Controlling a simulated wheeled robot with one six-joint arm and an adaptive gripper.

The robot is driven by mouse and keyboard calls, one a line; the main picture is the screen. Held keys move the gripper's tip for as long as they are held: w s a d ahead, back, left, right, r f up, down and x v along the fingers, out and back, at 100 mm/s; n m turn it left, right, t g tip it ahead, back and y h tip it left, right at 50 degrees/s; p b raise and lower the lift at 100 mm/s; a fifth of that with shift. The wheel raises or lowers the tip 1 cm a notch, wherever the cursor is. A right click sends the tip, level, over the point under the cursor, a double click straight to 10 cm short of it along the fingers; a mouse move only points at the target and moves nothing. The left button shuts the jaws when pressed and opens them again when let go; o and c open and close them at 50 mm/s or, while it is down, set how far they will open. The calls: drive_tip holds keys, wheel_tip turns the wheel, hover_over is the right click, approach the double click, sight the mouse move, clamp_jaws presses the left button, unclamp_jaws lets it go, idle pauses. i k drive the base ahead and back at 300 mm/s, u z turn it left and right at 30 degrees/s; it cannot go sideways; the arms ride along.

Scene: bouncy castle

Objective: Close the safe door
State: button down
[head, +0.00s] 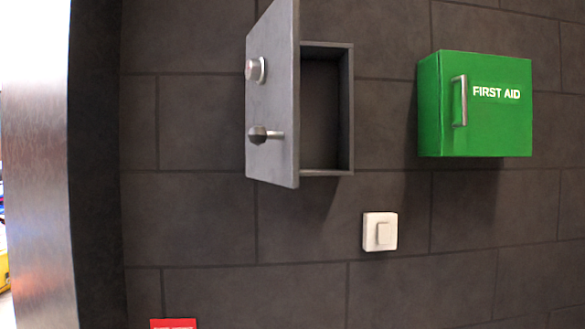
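The safe (345,110) is a dark grey box mounted on the tiled wall, in the upper middle of the head view. Its grey door (275,100) stands open, swung out from the wall on the left side. The door carries a round metal dial (256,70) and, below it, a handle with a dark knob (260,134). The part of the interior that shows looks empty; the door hides the left part of it. The top of the door is cut off by the picture edge. My gripper is not in view.
A green first aid box (480,125) with a metal handle hangs on the wall to the right of the safe. A white wall switch (380,231) is below the safe. A red object (173,324) shows at the bottom edge. A pale vertical edge (40,170) stands at far left.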

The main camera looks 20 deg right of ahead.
sight(272, 108)
drive_tip(key=z, duration=0.75)
drive_tip(key=k, duration=1)
drive_tip(key=u, duration=1.1)
drive_tip(key=i, duration=0.5)
drive_tip(key=z, duration=0.05)
